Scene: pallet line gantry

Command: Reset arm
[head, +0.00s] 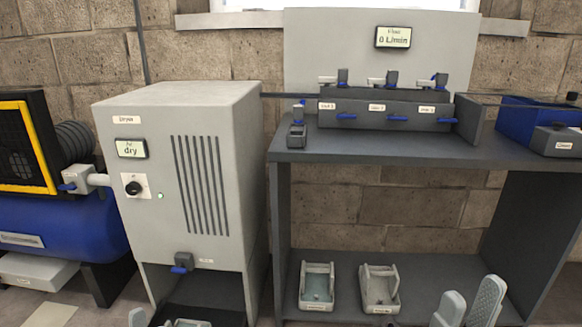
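My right gripper (467,304) is at the bottom right of the head view. Its two pale grey finger pads stand apart with nothing visible between them, in front of the lower part of the dark bench. A small pale grey tip (137,318) at the bottom left edge looks like part of my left gripper. The rest of it is cut off by the frame, so its opening does not show.
A grey dryer cabinet (172,165) reading "dry" stands left of the dark bench (390,150). The bench bears a valve manifold (380,110) with blue levers. Two small trays (317,287) (379,289) sit below. A blue compressor tank (60,225) is far left.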

